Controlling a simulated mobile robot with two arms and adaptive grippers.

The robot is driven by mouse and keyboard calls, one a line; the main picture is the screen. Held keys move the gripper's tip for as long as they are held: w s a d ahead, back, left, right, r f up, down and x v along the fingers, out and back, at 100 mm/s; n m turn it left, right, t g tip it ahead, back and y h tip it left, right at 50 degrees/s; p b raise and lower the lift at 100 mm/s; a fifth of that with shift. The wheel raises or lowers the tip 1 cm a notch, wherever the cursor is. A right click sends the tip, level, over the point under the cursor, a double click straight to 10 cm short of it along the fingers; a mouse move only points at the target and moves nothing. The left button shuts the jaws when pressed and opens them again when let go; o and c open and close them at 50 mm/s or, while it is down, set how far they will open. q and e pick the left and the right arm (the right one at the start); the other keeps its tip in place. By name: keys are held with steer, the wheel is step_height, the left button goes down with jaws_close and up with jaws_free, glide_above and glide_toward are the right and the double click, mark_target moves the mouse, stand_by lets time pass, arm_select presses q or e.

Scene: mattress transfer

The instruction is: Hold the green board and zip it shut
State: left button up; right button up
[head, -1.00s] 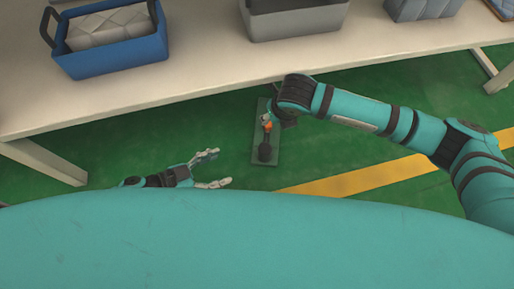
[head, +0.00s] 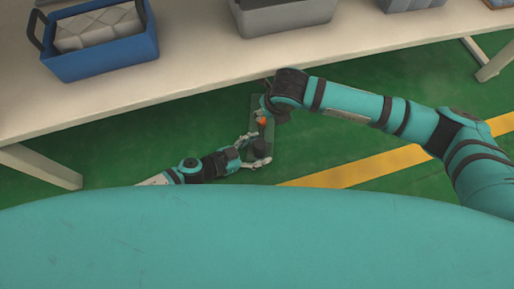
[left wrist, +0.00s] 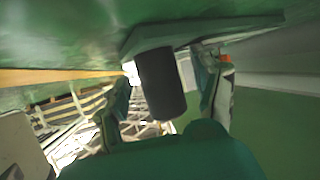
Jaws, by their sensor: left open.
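The green board (head: 269,136) is a narrow dark plate below the table edge in the head view. A black cylinder (head: 259,147) is on its lower end, and a small orange part (head: 261,120) is higher up. My left gripper (head: 257,149) is open, its fingers on either side of the cylinder. The left wrist view shows the black cylinder (left wrist: 162,85) between the fingers and the board (left wrist: 200,36) behind it; I cannot tell whether they touch. My right gripper (head: 264,108) is at the board's upper part, by the orange part; its fingers are mostly hidden.
A long pale table (head: 200,85) runs across the top of the head view. On it stand a blue basket (head: 105,58) holding a pale quilted block (head: 98,28) and a grey bin (head: 285,17). The green floor (head: 360,185) with a yellow stripe (head: 355,172) is clear.

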mark_target(263, 120)
arm_select(q)
jaws_close()
arm_select(e)
steer(key=shift+o, duration=1)
steer(key=w+f+n, duration=0.1)
steer(key=f+n, duration=0.1)
steer(key=f, duration=0.1)
steer(key=w+a+f+n+y, duration=0.1)
steer(key=f+n, duration=0.1)
steer(key=f, duration=0.1)
steer(key=w+f+n+y, duration=0.1)
steer(key=f+n, duration=0.1)
steer(key=f, duration=0.1)
steer(key=shift+w+a+f+g, duration=0.15)
steer(key=shift+f+g, duration=0.1)
steer(key=shift+g, duration=0.15)
jaws_close()
